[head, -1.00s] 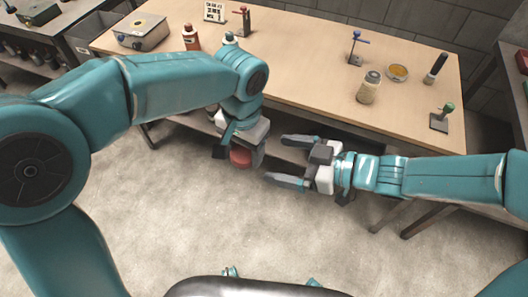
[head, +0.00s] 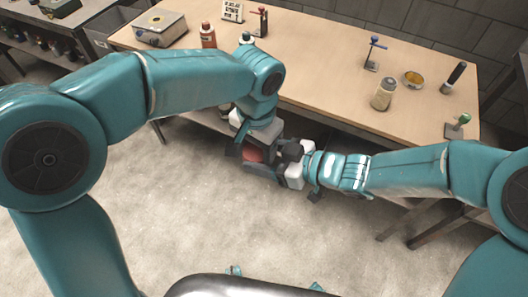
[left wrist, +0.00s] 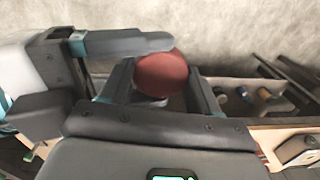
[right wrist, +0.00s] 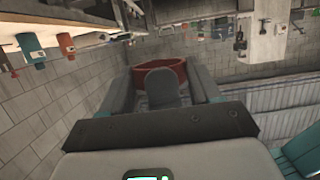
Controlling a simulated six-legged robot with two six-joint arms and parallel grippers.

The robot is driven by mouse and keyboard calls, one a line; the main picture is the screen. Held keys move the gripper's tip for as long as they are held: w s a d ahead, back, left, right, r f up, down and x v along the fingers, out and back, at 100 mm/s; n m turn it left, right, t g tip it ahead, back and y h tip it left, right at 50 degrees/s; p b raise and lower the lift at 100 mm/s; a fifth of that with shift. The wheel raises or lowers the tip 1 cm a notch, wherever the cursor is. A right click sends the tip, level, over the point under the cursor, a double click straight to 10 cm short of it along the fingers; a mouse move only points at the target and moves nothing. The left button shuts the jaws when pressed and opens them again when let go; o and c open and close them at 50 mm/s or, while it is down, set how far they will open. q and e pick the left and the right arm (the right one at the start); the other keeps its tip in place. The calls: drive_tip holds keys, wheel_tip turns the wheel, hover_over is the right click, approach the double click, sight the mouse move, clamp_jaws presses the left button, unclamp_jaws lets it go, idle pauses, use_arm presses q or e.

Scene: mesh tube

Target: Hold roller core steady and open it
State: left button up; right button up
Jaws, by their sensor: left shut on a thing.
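The roller core, a dark red rounded piece (head: 253,155), is in my left gripper (head: 246,150), above the floor in front of the table. In the left wrist view its red round end (left wrist: 161,74) sits between the two left fingers. My right gripper (head: 262,158) has come in from the right, close to the left gripper. One right finger (left wrist: 122,43) passes beside the red end in the left wrist view. In the right wrist view the right fingers are apart, on either side of the red piece (right wrist: 158,72), with a grey part in front of it. Contact cannot be seen.
The floor (head: 190,220) in front is clear.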

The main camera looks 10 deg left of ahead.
use_arm(q)
drive_tip(key=o, duration=1.2)
drive_tip(key=shift+s, duration=0.2)
use_arm(e)
drive_tip(key=shift+w+d, duration=0.1)
drive_tip(key=shift+w, duration=0.15)
use_arm(q)
drive_tip(key=shift+o, duration=0.2)
